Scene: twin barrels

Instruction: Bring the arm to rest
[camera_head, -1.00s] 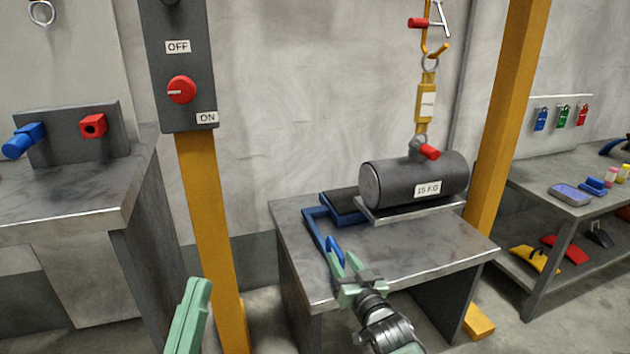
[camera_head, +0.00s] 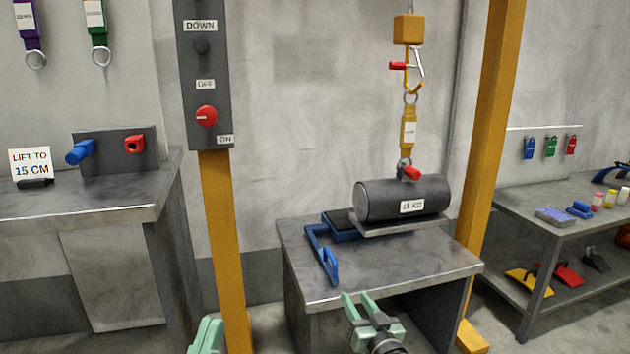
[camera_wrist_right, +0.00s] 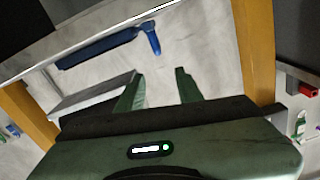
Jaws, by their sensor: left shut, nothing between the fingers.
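My right gripper (camera_head: 357,297) is open and empty just off the front edge of the grey bench (camera_head: 440,262). Its two spread green fingers (camera_wrist_right: 160,73) also show in the right wrist view. The blue handle (camera_head: 330,266) of a flat blue device lies on the bench, apart from these fingers. My left gripper (camera_head: 206,336) shows only in part at the bottom edge, shut and clear of everything. A dark barrel (camera_head: 385,198) with a weight label lies on a metal plate (camera_head: 400,227), under a yellow hoist hook (camera_head: 412,88) and link.
A control box (camera_head: 205,75) with a red knob is on a yellow post (camera_head: 222,230). A left bench holds a "LIFT TO 15 CM" sign (camera_head: 30,162) and blue and red fittings. A right shelf bench (camera_head: 540,232) holds small items. Another yellow post (camera_head: 490,140) stands between benches.

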